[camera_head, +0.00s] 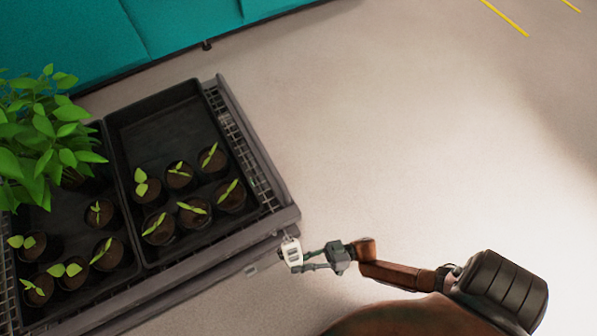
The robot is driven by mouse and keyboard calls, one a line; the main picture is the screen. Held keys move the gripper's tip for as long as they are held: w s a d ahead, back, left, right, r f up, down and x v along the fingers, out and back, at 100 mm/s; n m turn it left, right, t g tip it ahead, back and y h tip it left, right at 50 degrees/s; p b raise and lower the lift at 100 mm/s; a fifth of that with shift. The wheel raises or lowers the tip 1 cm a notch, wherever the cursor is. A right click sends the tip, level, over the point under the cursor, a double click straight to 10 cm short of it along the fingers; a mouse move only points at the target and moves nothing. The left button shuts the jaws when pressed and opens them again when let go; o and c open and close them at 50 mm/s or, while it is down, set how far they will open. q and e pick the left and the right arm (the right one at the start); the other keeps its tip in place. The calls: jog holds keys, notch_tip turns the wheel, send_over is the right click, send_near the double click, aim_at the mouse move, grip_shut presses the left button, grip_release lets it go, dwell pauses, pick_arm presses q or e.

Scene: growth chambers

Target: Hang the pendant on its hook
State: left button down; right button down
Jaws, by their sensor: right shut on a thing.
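A small white pendant (292,253) with darker marks on its face is at the near right corner of the cart. My right gripper (304,258) reaches in from the right and is shut on it. The pendant overlaps the cart's corner edge in the picture; I cannot tell whether it touches the cart. I cannot make out the hook for certain; a small pale fitting (250,270) shows on the cart's side, left of the pendant. My left gripper is not in view.
A grey wire-mesh cart (284,217) holds black trays (150,112) with several potted seedlings. A taller leafy plant (45,135) stands at the left. A teal cabinet (180,25) is at the back. The pale floor (420,130) on the right is clear.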

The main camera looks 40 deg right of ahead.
jog(key=c, duration=1.7)
grip_release()
jog(key=shift+c, duration=0.2)
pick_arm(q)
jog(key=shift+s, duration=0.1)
pick_arm(e)
jog(key=shift+o, duration=0.6)
jog(key=shift+o, duration=0.6)
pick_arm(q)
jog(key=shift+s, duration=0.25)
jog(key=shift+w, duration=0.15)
